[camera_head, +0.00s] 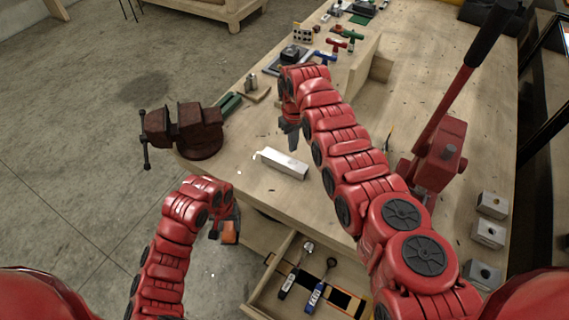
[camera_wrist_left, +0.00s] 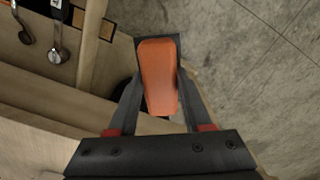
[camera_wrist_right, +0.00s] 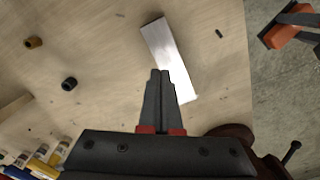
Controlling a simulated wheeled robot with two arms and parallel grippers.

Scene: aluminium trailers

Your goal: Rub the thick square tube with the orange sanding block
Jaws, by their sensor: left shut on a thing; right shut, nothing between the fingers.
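The thick square tube (camera_head: 283,164) is a pale silver bar lying on the workbench top near its front edge. It also shows in the right wrist view (camera_wrist_right: 170,57), just beyond the fingertips. My left gripper (camera_head: 228,226) is shut on the orange sanding block (camera_wrist_left: 159,77) and holds it off the bench's front edge, over the floor side. The block's orange face is clear in the left wrist view. My right gripper (camera_head: 292,140) is shut and empty, above the bench close to the tube's far side; I cannot tell whether it touches the tube.
A dark red vise (camera_head: 185,130) stands at the bench's left corner. An open drawer (camera_head: 262,300) with tools juts out below the front edge. A red lever press (camera_head: 438,155) and several metal blocks (camera_head: 488,233) stand at the right. Small tools lie along the back left.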

